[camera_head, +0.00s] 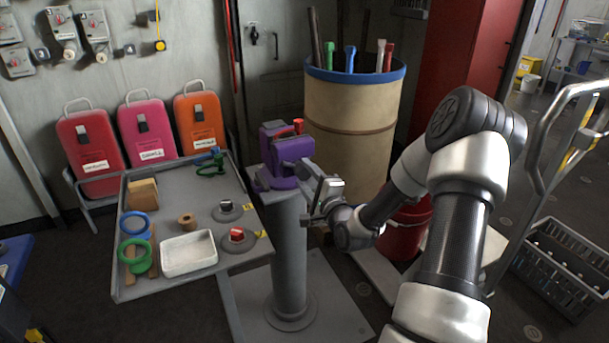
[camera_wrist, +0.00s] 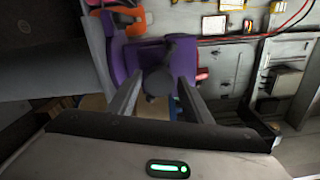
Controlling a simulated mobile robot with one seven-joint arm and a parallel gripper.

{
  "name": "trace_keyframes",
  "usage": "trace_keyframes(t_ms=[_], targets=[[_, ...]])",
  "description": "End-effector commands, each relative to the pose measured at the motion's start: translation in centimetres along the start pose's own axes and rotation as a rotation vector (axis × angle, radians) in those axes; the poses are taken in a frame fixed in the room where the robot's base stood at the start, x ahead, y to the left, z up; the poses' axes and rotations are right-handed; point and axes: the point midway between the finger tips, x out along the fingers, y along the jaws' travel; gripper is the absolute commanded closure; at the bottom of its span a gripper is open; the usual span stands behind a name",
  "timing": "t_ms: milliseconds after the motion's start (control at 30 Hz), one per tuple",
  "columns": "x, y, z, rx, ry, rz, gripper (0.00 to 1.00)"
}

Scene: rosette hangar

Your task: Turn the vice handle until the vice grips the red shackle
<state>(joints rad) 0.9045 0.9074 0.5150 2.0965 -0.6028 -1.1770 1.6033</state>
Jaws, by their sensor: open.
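The purple vice (camera_head: 290,162) stands on top of a grey pedestal (camera_head: 290,240) and fills the upper left of the wrist view (camera_wrist: 122,62). The red shackle (camera_head: 298,126) shows at the top of the vice; a red bit beside the vice in the wrist view (camera_wrist: 203,74) looks like it. Whether the jaws touch it cannot be told. My gripper (camera_head: 316,192) is at the vice's right front side. In the wrist view its open fingers (camera_wrist: 158,100) lie either side of the dark, round vice handle hub (camera_wrist: 158,80); contact is unclear.
A grey table (camera_head: 180,282) left of the pedestal carries a white tray (camera_head: 188,254), rings and small parts. A beige drum (camera_head: 352,125) stands close behind the vice, a red bucket (camera_head: 405,228) behind my arm. A grey crate (camera_head: 560,262) sits on the floor at right.

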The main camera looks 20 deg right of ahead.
Motion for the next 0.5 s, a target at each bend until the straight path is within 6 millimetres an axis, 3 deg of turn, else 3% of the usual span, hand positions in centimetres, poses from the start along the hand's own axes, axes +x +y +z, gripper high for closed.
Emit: trace_keyframes(t_ms=[500], targets=[[-5.1, -0.1, -0.1, 0.0, 0.002, 0.0, 0.55]])
